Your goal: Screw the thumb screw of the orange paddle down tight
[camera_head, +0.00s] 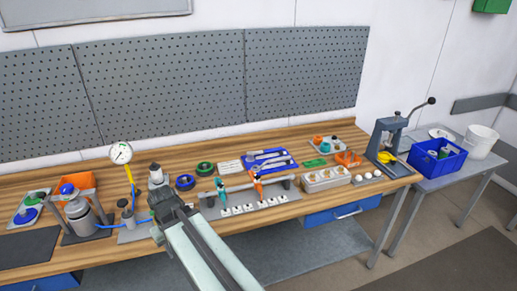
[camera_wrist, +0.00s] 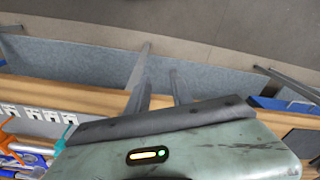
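The orange paddle (camera_head: 258,187) stands at the right part of a grey rail (camera_head: 284,187) on the workbench, with a teal paddle (camera_head: 221,188) to its left. Its thumb screw is too small to make out. An orange piece also shows at the left edge of the wrist view (camera_wrist: 10,124), beside a teal piece (camera_wrist: 68,132). My gripper (camera_head: 162,190) is left of the rail, over the bench's front part, apart from both paddles. In the wrist view its two dark fingers (camera_wrist: 161,92) stand apart with nothing between them.
A blue tool tray (camera_head: 287,157) lies behind the rail.

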